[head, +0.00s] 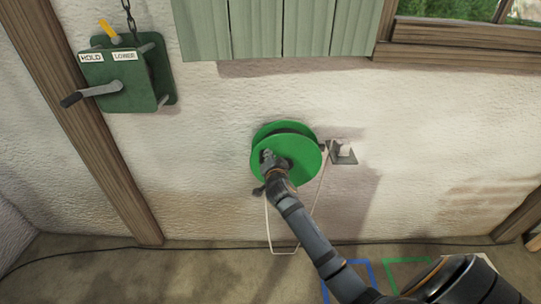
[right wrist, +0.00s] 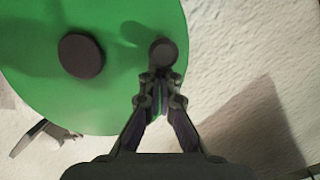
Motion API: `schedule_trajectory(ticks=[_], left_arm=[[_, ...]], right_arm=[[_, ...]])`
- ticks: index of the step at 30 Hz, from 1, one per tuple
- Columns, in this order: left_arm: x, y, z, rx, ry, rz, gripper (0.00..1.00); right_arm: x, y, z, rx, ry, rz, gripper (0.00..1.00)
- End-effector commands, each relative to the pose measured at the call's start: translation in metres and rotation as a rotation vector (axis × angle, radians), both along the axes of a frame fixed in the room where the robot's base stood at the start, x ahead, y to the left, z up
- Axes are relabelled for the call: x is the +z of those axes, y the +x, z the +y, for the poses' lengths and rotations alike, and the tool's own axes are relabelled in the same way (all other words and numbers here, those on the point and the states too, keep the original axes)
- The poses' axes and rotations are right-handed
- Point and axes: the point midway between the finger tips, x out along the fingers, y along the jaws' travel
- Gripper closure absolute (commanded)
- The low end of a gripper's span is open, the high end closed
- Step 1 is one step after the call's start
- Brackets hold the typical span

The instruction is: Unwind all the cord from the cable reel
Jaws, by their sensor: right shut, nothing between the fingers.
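The green cable reel (head: 305,172) is mounted on the white wall, and its green disc (right wrist: 40,100) fills the left of the right wrist view. A dark hub (right wrist: 82,55) sits on the disc, and a dark round knob (right wrist: 162,52) is near its rim. White cord (head: 268,222) hangs from the reel in a long loop down to the floor's edge. My right gripper (head: 267,158) is in front of the disc, shut and empty. Its fingertips (right wrist: 161,78) are right by the knob; whether they touch it I cannot tell. How much cord is wound is hidden.
A small metal bracket (head: 343,153) is on the wall right of the reel. A green winch box (head: 125,75) with a crank handle (head: 90,94) hangs upper left. Green shutters (head: 280,28) are above. Blue (head: 350,264) and green (head: 405,262) outlines mark the floor.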

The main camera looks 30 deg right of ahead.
Motion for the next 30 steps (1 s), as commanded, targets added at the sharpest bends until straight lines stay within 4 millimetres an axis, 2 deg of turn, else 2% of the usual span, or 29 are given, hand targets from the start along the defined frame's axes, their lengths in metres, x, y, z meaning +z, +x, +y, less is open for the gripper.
schedule_trajectory(ticks=[11,24,30], left_arm=[[-0.005,0.0,0.001,0.0,0.001,0.001,0.6],[-0.026,-0.001,0.001,-0.001,0.001,0.001,0.6],[-0.035,-0.002,0.001,0.0,0.001,0.004,0.6]], right_arm=[[-0.013,0.007,0.011,0.0,-0.133,0.083,1.0],[-0.043,0.016,0.026,0.0,-0.409,0.253,1.0],[-0.05,0.018,0.029,0.0,-0.414,0.254,1.0]])
